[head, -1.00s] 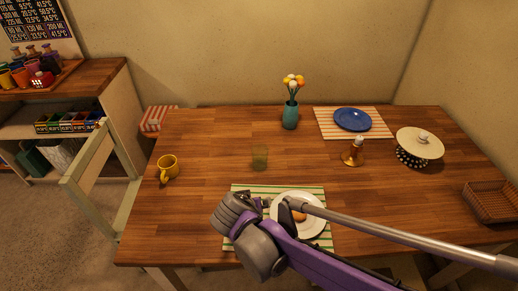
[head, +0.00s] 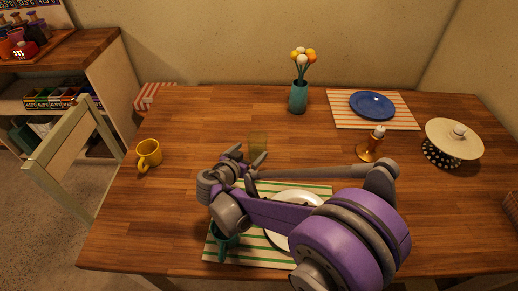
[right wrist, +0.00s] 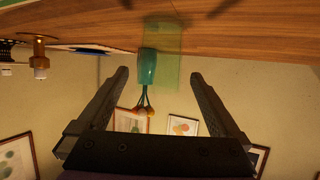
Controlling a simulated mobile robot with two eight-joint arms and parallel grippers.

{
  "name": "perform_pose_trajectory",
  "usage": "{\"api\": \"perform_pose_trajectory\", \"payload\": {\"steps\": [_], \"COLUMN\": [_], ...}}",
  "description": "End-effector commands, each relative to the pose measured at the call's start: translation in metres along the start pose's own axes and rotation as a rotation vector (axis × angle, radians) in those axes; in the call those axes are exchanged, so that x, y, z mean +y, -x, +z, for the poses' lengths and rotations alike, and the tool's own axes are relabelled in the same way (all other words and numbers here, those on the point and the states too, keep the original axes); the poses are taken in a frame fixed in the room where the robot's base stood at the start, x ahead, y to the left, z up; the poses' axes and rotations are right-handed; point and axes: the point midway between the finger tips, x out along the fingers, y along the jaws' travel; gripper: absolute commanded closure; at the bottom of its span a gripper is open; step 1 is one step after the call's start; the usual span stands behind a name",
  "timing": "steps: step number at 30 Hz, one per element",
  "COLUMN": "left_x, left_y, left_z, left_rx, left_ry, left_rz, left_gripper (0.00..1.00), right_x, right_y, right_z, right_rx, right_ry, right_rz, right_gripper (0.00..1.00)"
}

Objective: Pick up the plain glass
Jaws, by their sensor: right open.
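The plain glass (head: 258,140) is a see-through, greenish-yellow tumbler standing upright on the wooden table. The right wrist view is upside down and shows the glass (right wrist: 165,45) beyond the gap between the fingers. My right gripper (head: 248,157) is open and empty, just on the near side of the glass, with its fingertips pointing at it. In the right wrist view its two fingers (right wrist: 158,75) are spread wide. I cannot tell whether the tips reach past the glass's near side. My left gripper is not in view.
A teal vase with flowers (head: 298,97) stands behind the glass. A yellow mug (head: 149,155) is to the left. A plate (head: 283,239) and teal mug (head: 222,244) sit on the near placemat under my arm.

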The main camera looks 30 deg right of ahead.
Motion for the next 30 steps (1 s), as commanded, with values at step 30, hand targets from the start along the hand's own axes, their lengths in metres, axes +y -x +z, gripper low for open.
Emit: {"api": "perform_pose_trajectory", "payload": {"steps": [30], "left_x": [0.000], "left_y": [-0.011], "left_z": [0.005], "left_rx": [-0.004], "left_ry": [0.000], "left_rz": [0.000], "left_gripper": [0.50], "right_x": [0.000], "right_y": [-0.096], "right_z": [0.000], "right_rx": [-0.001], "right_ry": [0.000], "right_rz": [0.001], "right_gripper": [0.00]}}
